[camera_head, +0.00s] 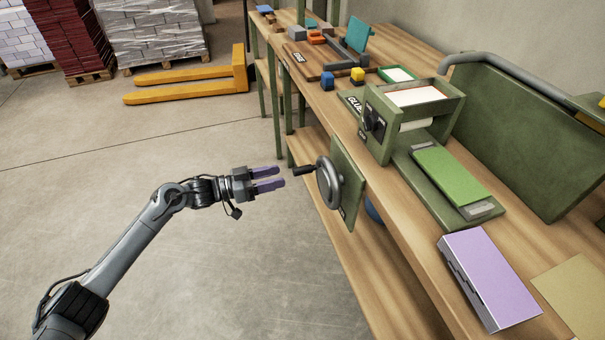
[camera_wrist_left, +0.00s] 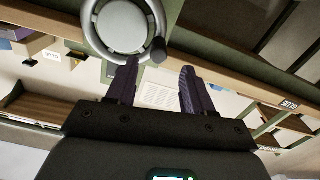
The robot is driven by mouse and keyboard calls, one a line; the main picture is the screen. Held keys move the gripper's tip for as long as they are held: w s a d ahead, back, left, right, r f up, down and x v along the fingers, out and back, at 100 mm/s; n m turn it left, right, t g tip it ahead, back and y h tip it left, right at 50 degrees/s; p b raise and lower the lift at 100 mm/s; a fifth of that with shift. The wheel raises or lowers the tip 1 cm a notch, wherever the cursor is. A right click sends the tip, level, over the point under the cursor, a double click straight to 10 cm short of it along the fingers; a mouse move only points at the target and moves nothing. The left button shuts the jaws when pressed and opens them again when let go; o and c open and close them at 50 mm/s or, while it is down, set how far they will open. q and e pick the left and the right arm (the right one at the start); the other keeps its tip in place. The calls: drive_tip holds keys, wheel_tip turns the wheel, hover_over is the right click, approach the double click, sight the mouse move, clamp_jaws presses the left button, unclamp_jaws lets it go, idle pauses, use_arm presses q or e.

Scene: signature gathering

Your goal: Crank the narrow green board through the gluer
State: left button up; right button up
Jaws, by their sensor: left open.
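The narrow green board (camera_head: 449,175) lies flat on the gluer's bed, in front of the rollers. The gluer (camera_head: 409,118) is a dark green machine on the bench, with a white-topped tray above its roller. The crank wheel (camera_head: 329,183) is a grey handwheel on the bench's front side, with a black handle (camera_head: 305,170) sticking out to the left. My left gripper (camera_head: 283,177) is open and empty, its purple fingers just left of the handle and apart from it. In the left wrist view, the wheel (camera_wrist_left: 125,25) and its dark knob (camera_wrist_left: 155,50) show beyond the fingertips. My right gripper is not in view.
A lilac block (camera_head: 487,277) and a tan sheet (camera_head: 575,296) lie on the bench near the front. A yellow pallet jack (camera_head: 190,85) stands on the open floor.

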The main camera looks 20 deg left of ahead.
sight(301, 171)
use_arm(q)
drive_tip(key=b+x, duration=0.2)
drive_tip(key=x, duration=0.4)
drive_tip(key=shift+d+f, duration=0.1)
drive_tip(key=shift+d, duration=0.15)
drive_tip(key=shift+w+d, duration=0.45)
drive_tip(key=shift+w+d+b, duration=0.25)
drive_tip(key=shift+d+b, duration=0.05)
drive_tip(key=shift+d, duration=0.05)
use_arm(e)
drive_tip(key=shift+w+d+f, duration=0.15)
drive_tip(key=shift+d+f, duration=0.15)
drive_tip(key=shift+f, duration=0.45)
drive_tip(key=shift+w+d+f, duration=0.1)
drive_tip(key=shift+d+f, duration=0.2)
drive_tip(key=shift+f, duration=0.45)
use_arm(q)
clamp_jaws()
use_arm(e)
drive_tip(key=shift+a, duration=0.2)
